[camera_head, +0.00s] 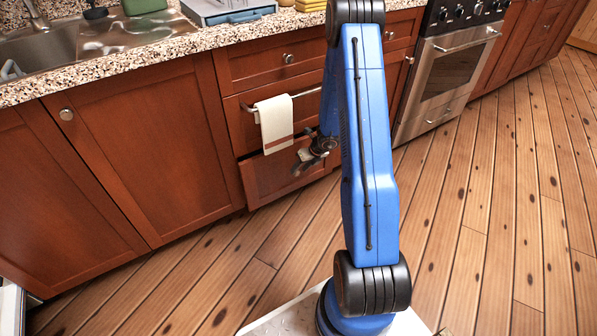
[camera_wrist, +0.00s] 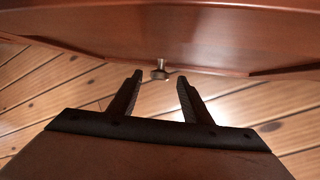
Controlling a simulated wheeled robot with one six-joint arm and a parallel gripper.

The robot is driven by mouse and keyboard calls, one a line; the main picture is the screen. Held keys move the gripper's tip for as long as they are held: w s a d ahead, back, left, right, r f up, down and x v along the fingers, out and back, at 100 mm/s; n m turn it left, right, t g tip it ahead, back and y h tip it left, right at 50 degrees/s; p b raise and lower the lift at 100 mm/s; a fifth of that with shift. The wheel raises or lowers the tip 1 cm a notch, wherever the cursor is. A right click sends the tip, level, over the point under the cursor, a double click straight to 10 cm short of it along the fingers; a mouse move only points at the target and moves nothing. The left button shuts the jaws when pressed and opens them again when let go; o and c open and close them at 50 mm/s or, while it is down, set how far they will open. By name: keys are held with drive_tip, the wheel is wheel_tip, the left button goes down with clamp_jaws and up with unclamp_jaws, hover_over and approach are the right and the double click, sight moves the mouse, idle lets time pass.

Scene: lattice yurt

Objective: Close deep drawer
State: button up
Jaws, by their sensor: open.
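The deep drawer (camera_head: 268,182) is the lowest reddish-brown front under the towel bar. It appears to stand slightly out, with a dark gap along its top edge. My gripper (camera_head: 303,163) is in front of its right part, and the arm hides the drawer's right end. In the wrist view a reddish-brown wooden front (camera_wrist: 190,40) spans the top, with a round metal knob (camera_wrist: 160,74) at its lower edge. My gripper (camera_wrist: 159,84) is open there and empty. The knob shows between the fingertips, and I cannot tell whether they touch it.
A white towel (camera_head: 275,122) hangs on a bar above the drawer. Closed cabinet doors (camera_head: 140,150) are at left, and a steel oven (camera_head: 445,80) stands at right. The speckled counter (camera_head: 150,60) holds a sink (camera_head: 50,45). The plank floor (camera_head: 480,220) is clear.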

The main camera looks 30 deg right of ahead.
drive_tip(key=shift+x, duration=1.25)
